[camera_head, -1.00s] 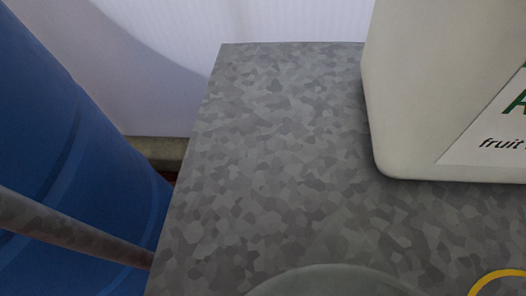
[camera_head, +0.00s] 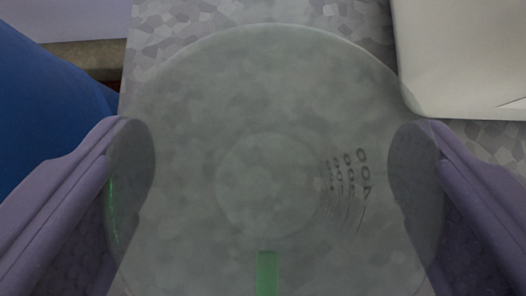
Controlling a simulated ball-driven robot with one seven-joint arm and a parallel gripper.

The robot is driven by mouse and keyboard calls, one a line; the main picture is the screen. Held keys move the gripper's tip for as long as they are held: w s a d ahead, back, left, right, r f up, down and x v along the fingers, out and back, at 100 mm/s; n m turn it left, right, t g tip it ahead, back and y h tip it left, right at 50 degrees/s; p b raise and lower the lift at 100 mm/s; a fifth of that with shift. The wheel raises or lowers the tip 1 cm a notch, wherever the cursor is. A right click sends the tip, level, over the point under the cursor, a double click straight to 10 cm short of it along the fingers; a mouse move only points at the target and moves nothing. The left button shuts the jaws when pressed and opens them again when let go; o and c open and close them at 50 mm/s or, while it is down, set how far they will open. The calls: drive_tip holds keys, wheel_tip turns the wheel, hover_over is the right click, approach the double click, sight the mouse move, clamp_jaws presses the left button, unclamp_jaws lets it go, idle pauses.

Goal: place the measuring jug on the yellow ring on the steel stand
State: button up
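The measuring jug (camera_head: 268,110) is a clear, greyish see-through vessel filling the middle of the view, seen from above into its mouth. Dark graduation numbers show on its right wall and a green strip at the bottom edge. My gripper (camera_head: 272,185) has its two purple fingers on the left and right sides of the jug. The pads overlap the jug's edge and look dimmed through its wall. Whether they press on it I cannot tell. The steel stand (camera_head: 165,35) shows as a mottled grey top behind and under the jug. The yellow ring is not in view now.
A cream-coloured container (camera_head: 462,55) stands on the grey top at the upper right, close to the jug and my right finger. A blue drum-like object (camera_head: 45,110) is at the left, beyond the top's left edge.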

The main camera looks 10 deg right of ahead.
drive_tip(key=shift+f, duration=0.2)
drive_tip(key=o, duration=1.2)
drive_tip(key=p+v, duration=0.4)
drive_tip(key=v, duration=0.8)
drive_tip(key=shift+r, duration=0.2)
